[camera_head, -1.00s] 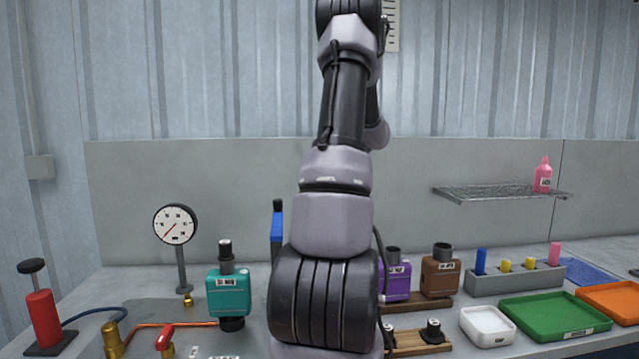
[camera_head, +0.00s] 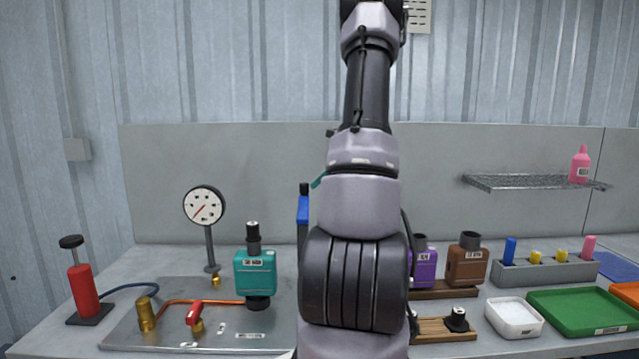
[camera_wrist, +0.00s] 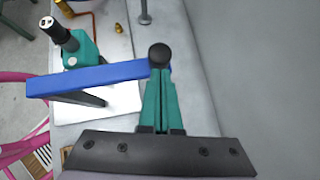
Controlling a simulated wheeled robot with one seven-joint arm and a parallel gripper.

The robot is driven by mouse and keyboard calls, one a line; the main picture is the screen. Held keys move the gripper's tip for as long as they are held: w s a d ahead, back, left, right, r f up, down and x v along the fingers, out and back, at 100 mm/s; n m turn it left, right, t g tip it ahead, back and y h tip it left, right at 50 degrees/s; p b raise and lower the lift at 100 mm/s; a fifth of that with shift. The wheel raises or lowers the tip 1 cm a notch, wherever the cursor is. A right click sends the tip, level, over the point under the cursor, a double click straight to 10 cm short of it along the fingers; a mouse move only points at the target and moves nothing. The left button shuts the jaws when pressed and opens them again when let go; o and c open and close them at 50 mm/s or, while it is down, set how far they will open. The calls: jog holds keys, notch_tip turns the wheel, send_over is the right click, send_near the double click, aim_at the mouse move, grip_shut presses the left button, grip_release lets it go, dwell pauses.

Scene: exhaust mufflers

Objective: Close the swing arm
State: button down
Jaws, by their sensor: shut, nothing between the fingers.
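The swing arm (camera_wrist: 90,79) is a blue bar that runs across the wrist view, with a round black knob (camera_wrist: 159,55) at its right end and a dark support below it. In the head view its blue part (camera_head: 302,214) stands just left of my arm, mostly hidden. My gripper (camera_wrist: 161,75) has teal fingers, shut and empty, with their tips right by the knob. I cannot tell whether they touch it. A teal muffler (camera_wrist: 78,48) with a black neck sits beyond the bar, and it also shows in the head view (camera_head: 255,273).
A gauge (camera_head: 204,206) on a post, a red-handled valve (camera_head: 194,313) and a red pump (camera_head: 84,291) stand at left. Purple (camera_head: 425,268) and brown (camera_head: 467,262) mufflers and a green tray (camera_head: 580,312) stand at right. A grey wall rises behind.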

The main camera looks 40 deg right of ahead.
jog(key=shift+a, duration=0.1)
jog(key=w+a+n+g+y, duration=0.3)
jog(key=w+a+n+g, duration=0.3)
jog(key=a+n, duration=0.5)
jog(key=s+a+n+g+h, duration=0.1)
jog(key=s+a+n+g, duration=0.1)
jog(key=a, duration=0.5)
jog(key=s+a+n+g+h, duration=0.1)
jog(key=s+a+n+g, duration=0.2)
jog(key=a+n+g, duration=0.2)
jog(key=shift+a, duration=1.75)
